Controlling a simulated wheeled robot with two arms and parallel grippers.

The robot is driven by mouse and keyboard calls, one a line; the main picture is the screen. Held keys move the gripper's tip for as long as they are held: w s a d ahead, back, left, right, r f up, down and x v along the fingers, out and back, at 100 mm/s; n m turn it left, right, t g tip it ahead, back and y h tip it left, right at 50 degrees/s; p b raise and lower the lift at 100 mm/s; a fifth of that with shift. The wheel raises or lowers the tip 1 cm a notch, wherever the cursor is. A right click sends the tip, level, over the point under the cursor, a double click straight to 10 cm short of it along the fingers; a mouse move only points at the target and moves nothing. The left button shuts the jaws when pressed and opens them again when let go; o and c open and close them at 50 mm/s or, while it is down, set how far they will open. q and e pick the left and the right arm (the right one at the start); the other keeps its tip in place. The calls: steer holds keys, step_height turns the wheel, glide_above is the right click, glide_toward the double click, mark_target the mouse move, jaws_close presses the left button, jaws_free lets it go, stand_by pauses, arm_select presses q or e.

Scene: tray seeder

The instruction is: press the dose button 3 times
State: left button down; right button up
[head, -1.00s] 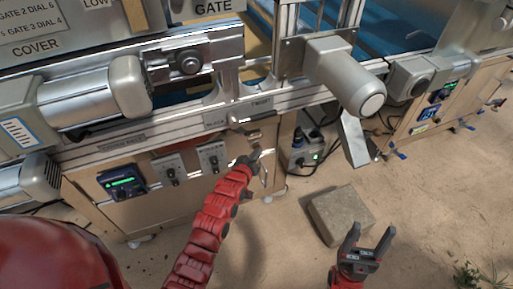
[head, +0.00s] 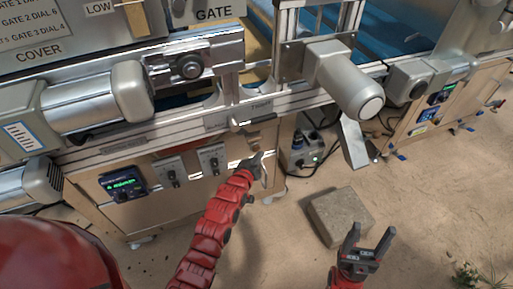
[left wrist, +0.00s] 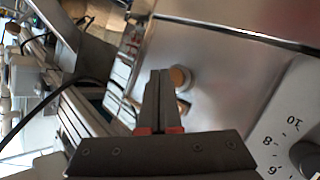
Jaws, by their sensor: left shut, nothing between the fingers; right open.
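My left gripper (head: 258,157) is shut and empty, at the right part of the wooden front panel below the rail. In the left wrist view its closed fingers (left wrist: 160,74) point at a pale metal panel. A small round tan button (left wrist: 181,77), which seems to be the dose button, sits just right of the fingertips in that view. I cannot tell whether they touch. I cannot read any label on it, and the gripper partly covers this area in the head view. My right gripper (head: 367,243) is open and empty, above the floor at the lower right.
A dial with numbers (left wrist: 305,155) is at the right of the left wrist view. Left of my left gripper are two grey switch boxes (head: 212,158) and a lit display (head: 123,184). A stone block (head: 340,215) lies on the floor. A metal rail (head: 190,128) runs above.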

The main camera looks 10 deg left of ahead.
arm_select(q)
steer(key=shift+s+d, duration=0.1)
steer(key=s+d+p, duration=0.1)
steer(key=s+p, duration=0.1)
steer(key=s+d+p, duration=0.1)
steer(key=s, duration=0.1)
steer(key=shift+d+f, duration=0.1)
steer(key=shift+d, duration=0.25)
stand_by(2.6)
steer(key=s+m+b, duration=0.1)
steer(key=m, duration=0.4)
steer(key=s+d+m+b, duration=0.1)
steer(key=m, duration=0.5)
steer(key=s+d+m+b, duration=0.1)
steer(key=m, duration=0.5)
steer(key=shift+s+f+t, duration=0.2)
steer(key=shift+f+t, duration=0.1)
steer(key=shift+t, duration=0.1)
steer(key=shift+w+a, duration=0.1)
